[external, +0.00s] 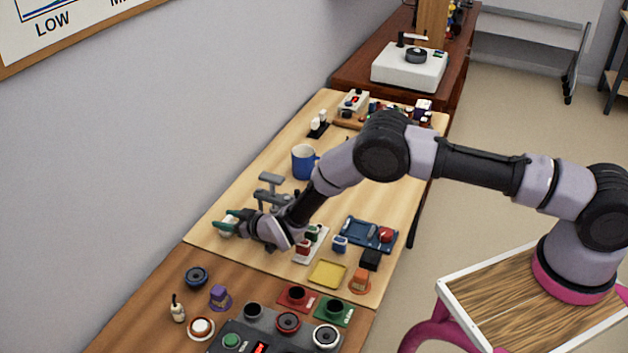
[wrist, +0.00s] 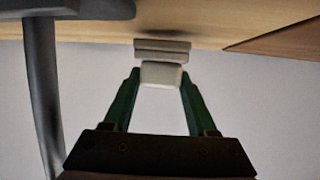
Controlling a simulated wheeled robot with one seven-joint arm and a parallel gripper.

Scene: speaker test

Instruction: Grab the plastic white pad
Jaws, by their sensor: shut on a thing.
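A small white pad (wrist: 161,74) sits between the tips of my green fingers in the wrist view. My gripper (wrist: 160,88) is shut on it, one finger at each side. A wider pale block touches or stands just behind the pad, by the wooden table; I cannot tell if they are one piece. In the external view my gripper (external: 230,219) is low over the left edge of the light wooden table, pointing toward the wall. A bit of white (external: 226,231) shows at its fingers; the rest of the pad is hidden there.
A grey stand (external: 271,180) rises close beside my gripper; its post (wrist: 43,90) fills the left of the wrist view. A blue mug (external: 304,161) stands farther back. A blue tray (external: 369,234), a yellow tray (external: 327,274) and small coloured parts lie to the right.

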